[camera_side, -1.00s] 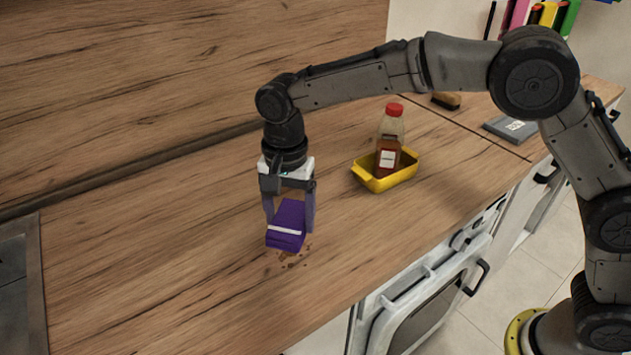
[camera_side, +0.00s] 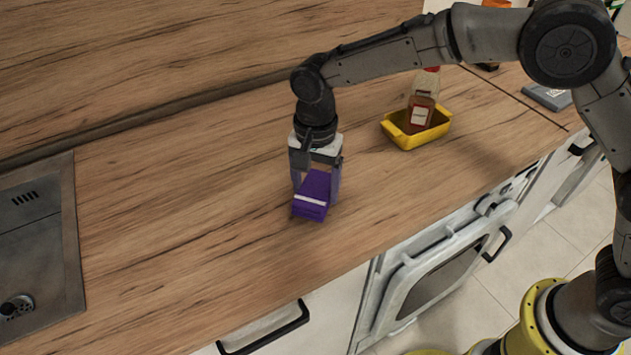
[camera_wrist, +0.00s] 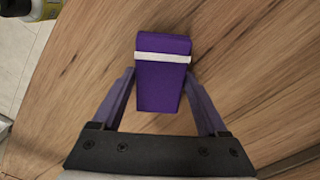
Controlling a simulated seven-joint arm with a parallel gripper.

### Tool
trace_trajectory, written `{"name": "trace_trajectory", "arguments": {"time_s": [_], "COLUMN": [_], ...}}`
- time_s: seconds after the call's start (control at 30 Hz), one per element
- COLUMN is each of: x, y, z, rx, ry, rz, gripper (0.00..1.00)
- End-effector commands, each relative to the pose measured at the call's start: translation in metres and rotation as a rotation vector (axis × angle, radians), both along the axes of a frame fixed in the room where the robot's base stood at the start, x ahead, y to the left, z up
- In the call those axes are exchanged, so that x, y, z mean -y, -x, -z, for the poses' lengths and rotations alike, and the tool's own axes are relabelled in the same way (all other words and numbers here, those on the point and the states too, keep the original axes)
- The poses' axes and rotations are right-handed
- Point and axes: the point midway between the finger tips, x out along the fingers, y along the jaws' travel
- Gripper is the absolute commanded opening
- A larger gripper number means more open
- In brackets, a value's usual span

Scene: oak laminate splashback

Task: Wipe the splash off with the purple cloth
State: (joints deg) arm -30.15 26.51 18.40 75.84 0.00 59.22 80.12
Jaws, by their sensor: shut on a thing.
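My gripper (camera_side: 316,187) is shut on the purple cloth (camera_side: 311,210), a folded block with a white band. It holds the cloth low at the wooden counter, left of the yellow tray. I cannot tell if its underside touches the wood. The wrist view shows the cloth (camera_wrist: 161,88) between my fingers. No brown splash shows around the cloth in either current view; I cannot tell whether any lies under it.
A yellow tray (camera_side: 396,137) holds a sauce bottle (camera_side: 421,108) to the right. A grey sink (camera_side: 45,265) is at the left. The counter's front edge lies above an oven (camera_side: 440,275). Bare counter lies between sink and cloth.

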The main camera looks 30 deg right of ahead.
Motion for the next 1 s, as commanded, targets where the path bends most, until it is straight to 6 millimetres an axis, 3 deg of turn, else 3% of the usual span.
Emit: {"name": "trace_trajectory", "arguments": {"time_s": [1.0], "x": [0.0002], "y": [0.0004], "z": [0.0078], "rx": [-0.002], "ry": [0.001], "rz": [0.0], "gripper": [0.32]}}
